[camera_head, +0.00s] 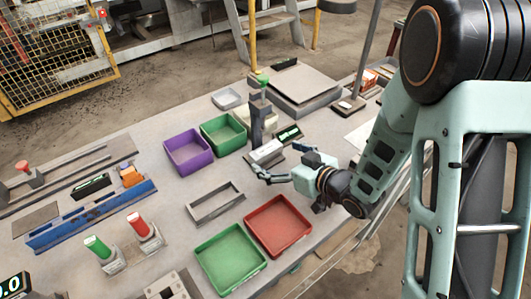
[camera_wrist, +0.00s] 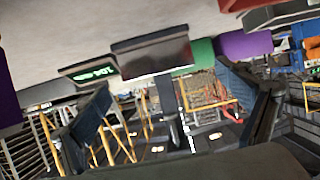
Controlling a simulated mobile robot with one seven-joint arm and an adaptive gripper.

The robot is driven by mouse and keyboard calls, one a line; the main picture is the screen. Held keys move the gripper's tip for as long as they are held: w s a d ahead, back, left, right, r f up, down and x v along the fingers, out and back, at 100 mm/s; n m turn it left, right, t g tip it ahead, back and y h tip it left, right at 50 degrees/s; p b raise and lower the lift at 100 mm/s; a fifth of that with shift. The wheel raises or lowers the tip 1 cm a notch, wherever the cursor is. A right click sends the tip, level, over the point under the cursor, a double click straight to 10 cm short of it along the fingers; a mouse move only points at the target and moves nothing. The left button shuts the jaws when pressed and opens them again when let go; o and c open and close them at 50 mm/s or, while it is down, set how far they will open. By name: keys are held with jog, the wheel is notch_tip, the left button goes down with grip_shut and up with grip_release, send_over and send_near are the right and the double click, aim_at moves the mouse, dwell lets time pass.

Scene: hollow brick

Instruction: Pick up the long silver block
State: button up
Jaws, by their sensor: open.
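The long silver block appears to be the hollow, open-topped grey rectangular frame (camera_head: 215,203) lying on the table in the head view. It sits between the purple bin and the red tray. My gripper (camera_head: 262,176) is open, its fingers pointing left, to the upper right of the frame and apart from it. In the wrist view my gripper's two dark fingers (camera_wrist: 178,115) are spread with nothing held between them. A grey edge at the upper right of the wrist view may be the frame, but I cannot tell.
A purple bin (camera_head: 188,150), green bin (camera_head: 223,133), red tray (camera_head: 278,227) and green tray (camera_head: 230,260) surround the frame. A pale device (camera_head: 265,152) and a lit display (camera_head: 289,134) stand close to my gripper. Bare tabletop lies left of the frame.

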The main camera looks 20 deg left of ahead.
aim_at(267, 150)
jog(key=shift+p+x, duration=0.3)
jog(key=shift+x, duration=2.5)
jog(key=shift+w+r, duration=0.1)
jog(key=shift+c, duration=0.2)
jog(key=shift+r, duration=0.1)
jog(key=c, duration=1.7)
jog(key=shift+c, duration=0.2)
